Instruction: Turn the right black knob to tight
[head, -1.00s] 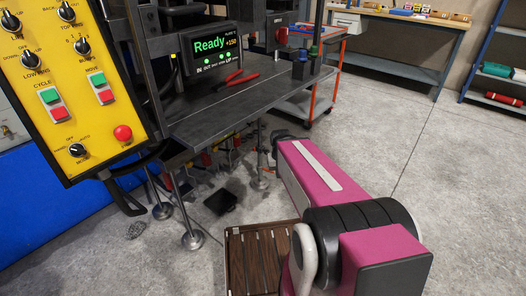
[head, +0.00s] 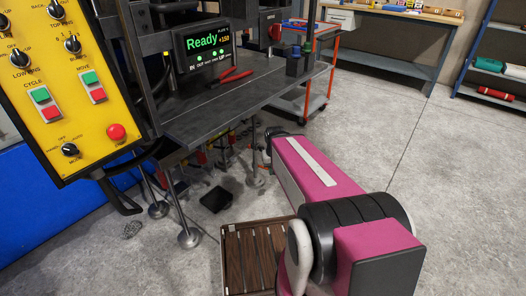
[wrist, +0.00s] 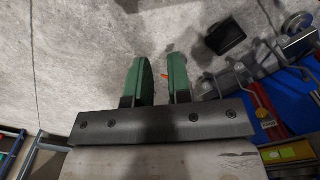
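I see no "tight" mark, so I cannot tell which knob is the task's right one. My arm reaches low in front of the press, and my gripper is not visible in the head view. In the wrist view my gripper (wrist: 160,80) has two green fingers, apart and empty, above the concrete floor. No knob is visible between them.
The press table (head: 225,100) holds red-handled pliers (head: 235,76) under a "Ready" display (head: 203,45). Metal legs and coloured fittings stand below it. A black object (head: 215,198) is on the floor. An orange cart (head: 307,95) stands behind. The floor at right is clear.

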